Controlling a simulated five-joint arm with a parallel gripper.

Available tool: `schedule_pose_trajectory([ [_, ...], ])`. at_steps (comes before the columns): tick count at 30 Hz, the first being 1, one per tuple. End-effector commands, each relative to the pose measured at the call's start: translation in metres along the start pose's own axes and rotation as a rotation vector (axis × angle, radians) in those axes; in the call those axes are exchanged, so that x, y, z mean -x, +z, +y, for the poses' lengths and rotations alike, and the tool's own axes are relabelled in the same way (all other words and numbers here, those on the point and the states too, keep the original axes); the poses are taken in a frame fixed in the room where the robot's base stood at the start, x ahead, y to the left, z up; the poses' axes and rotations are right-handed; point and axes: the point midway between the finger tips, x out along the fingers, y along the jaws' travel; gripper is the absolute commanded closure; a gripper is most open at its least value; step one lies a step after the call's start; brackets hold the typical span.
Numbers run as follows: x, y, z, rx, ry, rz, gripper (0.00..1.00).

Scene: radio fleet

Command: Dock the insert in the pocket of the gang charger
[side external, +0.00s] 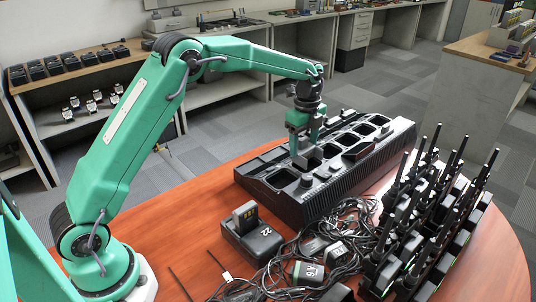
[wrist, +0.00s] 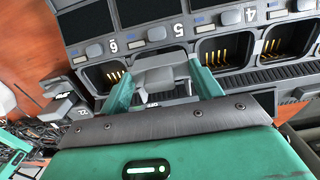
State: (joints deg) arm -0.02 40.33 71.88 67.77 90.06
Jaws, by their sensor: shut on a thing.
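The gang charger (side external: 385,160) is a long black unit with a row of pockets, lying across the orange-brown table. In the wrist view its numbered front (wrist: 240,76) shows pockets with gold contacts. My gripper (side external: 304,150) is over the charger's nearer half, pointing down. In the wrist view its two teal fingers (wrist: 163,88) are shut on a grey insert (wrist: 160,72). The insert is in front of the charger's pocket row and covers part of it. Its lower end is hard to make out, so I cannot tell whether it is inside a pocket.
A small black charger marked 22 (side external: 252,240) stands in front of the gang charger. Tangled black cables (side external: 290,265) lie around a box marked 9V (side external: 308,272). Several radios with upright antennas (side external: 430,220) crowd the table's right side. The table's left front (side external: 165,225) is mostly clear.

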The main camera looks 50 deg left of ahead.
Motion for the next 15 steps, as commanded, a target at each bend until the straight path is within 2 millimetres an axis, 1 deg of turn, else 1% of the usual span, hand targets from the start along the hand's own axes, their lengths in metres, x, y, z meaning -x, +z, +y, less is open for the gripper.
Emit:
schedule_pose_trajectory([
  [15, -0.0088, 0.0, -0.0001, 0.0, 0.001, 0.0, 0.59],
])
